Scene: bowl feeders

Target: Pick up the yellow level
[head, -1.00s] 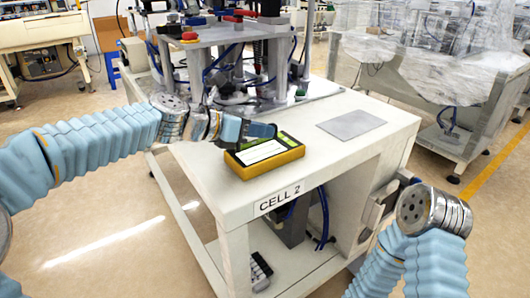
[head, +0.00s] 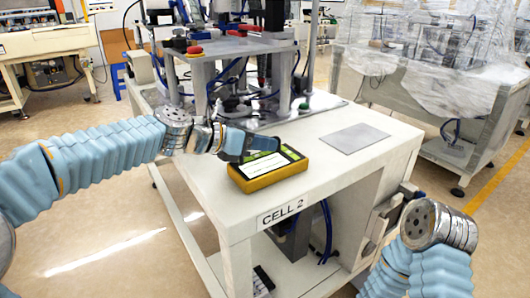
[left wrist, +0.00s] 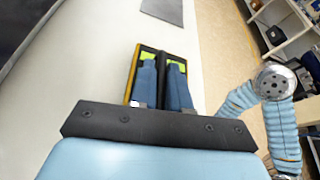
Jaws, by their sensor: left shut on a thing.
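The yellow level (head: 270,176) is a yellow block with a dark top, a white label and green patches. It lies on the white table near its front left edge. My left gripper (head: 268,144) reaches over its far side and is shut on it. In the left wrist view the level (left wrist: 133,76) shows along and beyond the two blue fingers (left wrist: 164,80), which hide part of it. I see no clear gap between the level and the table. My right arm (head: 435,225) is at the lower right; its fingers cannot be made out.
The white table (head: 220,200), marked CELL 2, has a grey plate (head: 353,138) to the right of the level. A machine with posts and a base plate (head: 310,110) stands behind. A plastic-wrapped table (head: 430,90) is at the right. The tabletop between level and plate is clear.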

